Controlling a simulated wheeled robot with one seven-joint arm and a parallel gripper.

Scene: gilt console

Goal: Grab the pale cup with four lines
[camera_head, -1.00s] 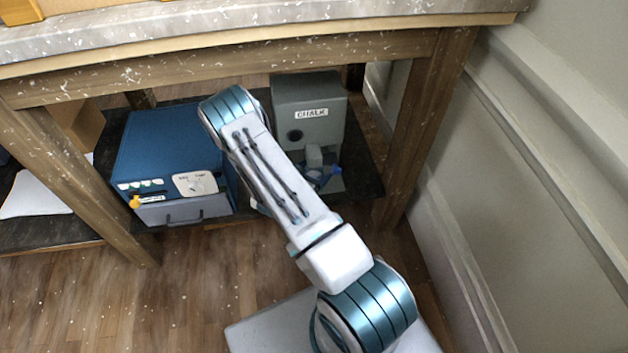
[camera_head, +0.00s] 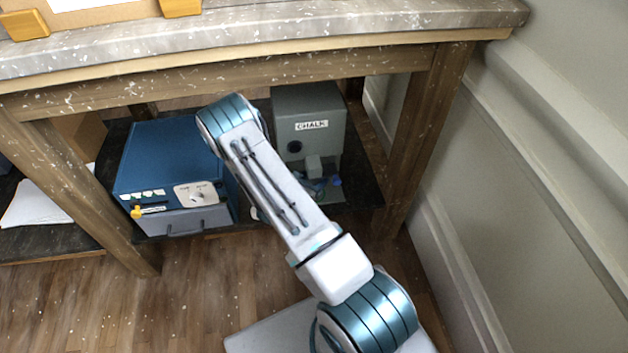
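No pale cup with four lines shows in the head view. My gripper is not in view either. Only my white and teal arm shows, reaching up from the lower right toward the lower shelf, and it hides part of that shelf.
A wooden table (camera_head: 260,72) with a grey top spans the view. On its lower shelf stand a blue box (camera_head: 168,155) with a dial and a grey box labelled CHALK (camera_head: 308,112). Papers (camera_head: 38,200) lie at left. A panelled wall (camera_head: 540,190) closes the right side. Floor (camera_head: 90,300) is clear at lower left.

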